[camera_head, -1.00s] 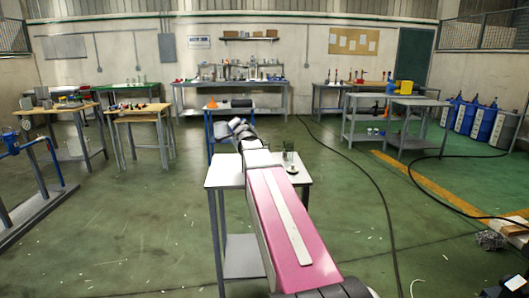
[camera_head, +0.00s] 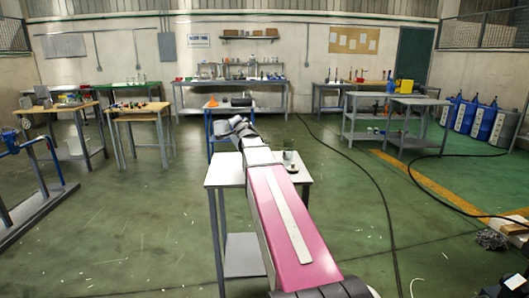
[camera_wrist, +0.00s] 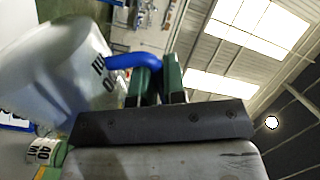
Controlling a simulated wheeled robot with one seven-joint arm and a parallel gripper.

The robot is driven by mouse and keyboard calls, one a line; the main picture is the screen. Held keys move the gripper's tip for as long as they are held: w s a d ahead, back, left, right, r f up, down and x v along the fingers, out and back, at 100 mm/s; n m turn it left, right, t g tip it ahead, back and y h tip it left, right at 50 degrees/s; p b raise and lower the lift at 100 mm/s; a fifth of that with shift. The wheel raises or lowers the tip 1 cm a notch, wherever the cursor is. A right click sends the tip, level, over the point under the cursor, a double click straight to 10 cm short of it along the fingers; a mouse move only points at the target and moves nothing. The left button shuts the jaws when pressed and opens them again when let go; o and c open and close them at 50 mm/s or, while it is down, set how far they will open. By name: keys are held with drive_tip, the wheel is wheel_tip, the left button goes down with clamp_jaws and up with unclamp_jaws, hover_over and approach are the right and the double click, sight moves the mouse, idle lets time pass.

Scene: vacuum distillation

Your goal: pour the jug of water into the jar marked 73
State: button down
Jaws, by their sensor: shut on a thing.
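My gripper (camera_wrist: 158,76) has green fingers shut on the blue handle of the jug (camera_wrist: 55,72) in the wrist view. The jug is a large whitish, translucent vessel with dark markings, and it looks tilted. The water inside cannot be made out. At the lower left of the wrist view is a white label with dark characters (camera_wrist: 42,152), beside something green; I cannot read it as 73. In the head view a small jar-like vessel (camera_head: 288,157) stands on the white table, right of my arm. Its marking is too small to read. My arm hides most of the gripper there.
The white table (camera_head: 222,174) stands under my arm. A blue-framed table (camera_head: 209,128) with an orange funnel (camera_head: 211,102) is beyond it. Wooden benches (camera_head: 140,114) stand at left, grey shelves (camera_head: 418,102) at right. A black cable crosses the open green floor.

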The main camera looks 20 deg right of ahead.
drive_tip(key=shift+d+r+p, duration=0.2)
drive_tip(key=shift+r+p, duration=0.1)
drive_tip(key=shift+p, duration=0.1)
idle(1.0)
drive_tip(key=shift+a+f+n, duration=0.45)
drive_tip(key=shift+f, duration=0.2)
drive_tip(key=shift+a+f+n, duration=0.4)
drive_tip(key=shift+f+n, duration=0.05)
drive_tip(key=shift+f, duration=0.15)
drive_tip(key=shift+a+f+n, duration=0.1)
drive_tip(key=shift+f+n, duration=0.2)
drive_tip(key=shift+f, duration=0.1)
drive_tip(key=shift+a+f+n+b, duration=0.45)
drive_tip(key=shift+f+n, duration=0.2)
drive_tip(key=shift+f, duration=0.2)
drive_tip(key=shift+a+f+n+b, duration=0.35)
drive_tip(key=shift+f+n+b, duration=0.1)
drive_tip(key=shift+f+n, duration=0.3)
drive_tip(key=shift+a+f+n+b, duration=0.3)
drive_tip(key=shift+a+n+b, duration=0.4)
drive_tip(key=shift+a+n, duration=0.45)
drive_tip(key=shift+a+f+n+b, duration=0.25)
drive_tip(key=shift+a+n+b, duration=0.55)
drive_tip(key=shift+n, duration=0.45)
